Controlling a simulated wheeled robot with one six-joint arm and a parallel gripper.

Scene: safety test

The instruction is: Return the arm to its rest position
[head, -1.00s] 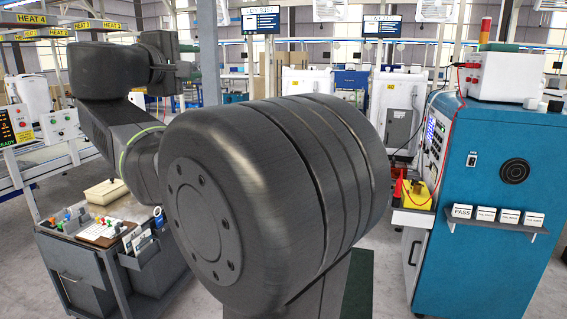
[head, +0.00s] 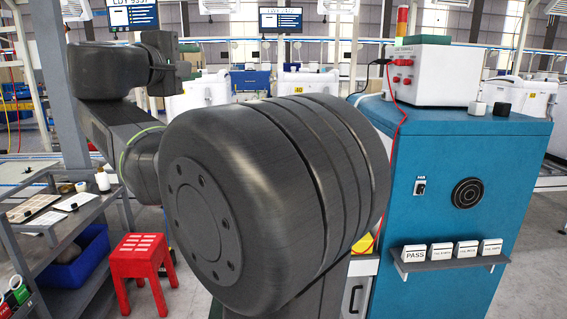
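My dark grey arm fills the middle of the head view, with a large round joint (head: 265,190) closest to the camera. The arm runs from there up and left to a bent elbow and wrist links (head: 115,72). The far end of my arm, where my gripper (head: 186,62) is, shows small and dark at the upper left. Its fingers do not show clearly, and I cannot see anything held in it.
A blue cabinet (head: 450,150) stands close on the right, with a white instrument box (head: 435,72) and red cable on top. A small shelf (head: 450,262) on it holds labelled blocks. A red stool (head: 142,262) and grey workbench (head: 60,215) are at left.

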